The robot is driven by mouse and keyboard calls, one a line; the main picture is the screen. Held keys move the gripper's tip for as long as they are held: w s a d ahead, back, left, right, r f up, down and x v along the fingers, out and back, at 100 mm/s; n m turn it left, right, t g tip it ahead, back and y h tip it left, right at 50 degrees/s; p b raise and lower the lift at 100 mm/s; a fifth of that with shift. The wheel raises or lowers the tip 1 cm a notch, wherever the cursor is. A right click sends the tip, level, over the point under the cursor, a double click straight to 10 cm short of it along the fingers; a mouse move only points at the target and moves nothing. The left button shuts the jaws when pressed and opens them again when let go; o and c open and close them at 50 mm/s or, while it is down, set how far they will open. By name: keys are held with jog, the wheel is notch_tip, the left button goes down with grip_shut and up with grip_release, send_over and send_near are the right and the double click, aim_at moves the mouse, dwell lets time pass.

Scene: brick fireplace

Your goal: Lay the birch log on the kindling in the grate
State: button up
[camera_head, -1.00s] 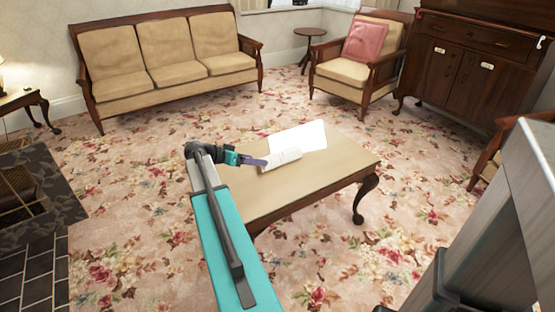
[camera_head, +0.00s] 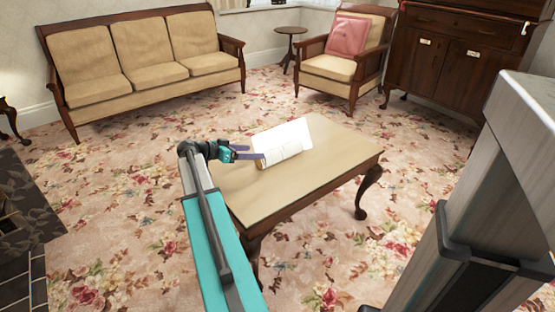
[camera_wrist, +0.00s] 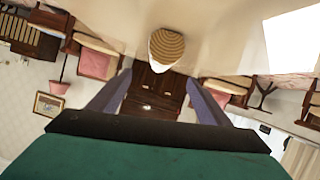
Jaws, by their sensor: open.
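The birch log (camera_head: 281,153) is pale and lies on the low wooden table (camera_head: 255,200). In the wrist view its ringed cut end (camera_wrist: 167,47) faces me, just beyond my fingertips and centred between them. My gripper (camera_head: 257,155) is open and empty at the left end of the log. In the wrist view its two purple fingers (camera_wrist: 159,77) stand apart. Only the dark fireplace edge (camera_head: 8,210) shows at the left of the head view. The kindling cannot be made out, and the grate is mostly out of view.
A white sheet (camera_head: 296,131) is beside the log on the table. A sofa (camera_head: 150,62) stands behind on the left, an armchair (camera_head: 345,65) and a dark cabinet (camera_head: 440,55) behind on the right. Open carpet (camera_head: 110,215) lies between table and hearth (camera_head: 35,190).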

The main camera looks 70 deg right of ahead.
aim_at(265, 153)
jog(key=shift+w+f, duration=0.2)
jog(key=shift+w, duration=0.05)
jog(key=shift+b+x, duration=0.95)
jog(key=shift+x, duration=3.4)
jog(key=shift+s, duration=0.1)
jog(key=b+x, duration=0.1)
jog(key=x, duration=0.3)
jog(key=shift+f+b, duration=0.15)
jog(key=shift+b, duration=0.25)
jog(key=shift+s+d+f, duration=0.1)
jog(key=shift+s+d, duration=0.15)
jog(key=shift+d, duration=0.2)
